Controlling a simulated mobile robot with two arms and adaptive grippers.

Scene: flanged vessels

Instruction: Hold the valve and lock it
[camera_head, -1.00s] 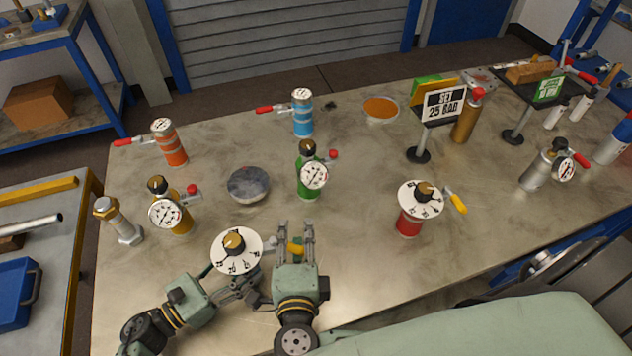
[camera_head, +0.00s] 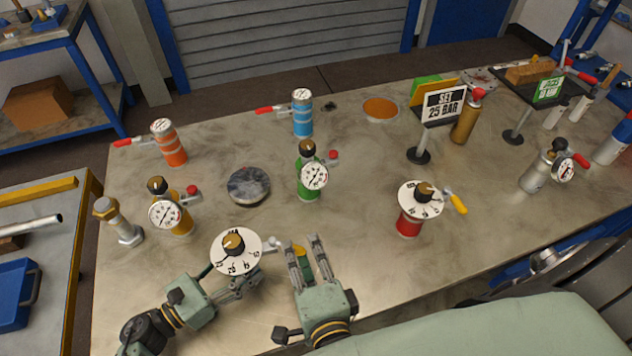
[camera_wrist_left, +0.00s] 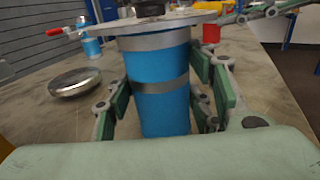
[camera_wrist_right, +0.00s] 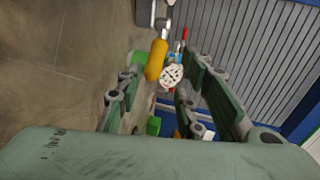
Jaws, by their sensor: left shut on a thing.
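A blue vessel (camera_wrist_left: 160,95) with a white numbered dial (camera_head: 236,252) and a black-and-gold knob (camera_head: 233,242) on top stands upright at the table's near side. My left gripper (camera_wrist_left: 163,108) is shut around its blue body. The vessel's yellow lever (camera_wrist_right: 157,60) lies between the fingers of my right gripper (camera_head: 304,242). These fingers are spread apart, and the lever is partly hidden by them in the head view. A sign (camera_head: 444,104) reading "SET 25 BAR" stands at the back right.
A red vessel (camera_head: 409,222) with a similar dial and yellow lever stands to the right. Green (camera_head: 309,187), yellow (camera_head: 181,222), orange (camera_head: 174,150) and light-blue (camera_head: 303,121) vessels stand behind and left. A round grey disc (camera_head: 248,186) lies between them.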

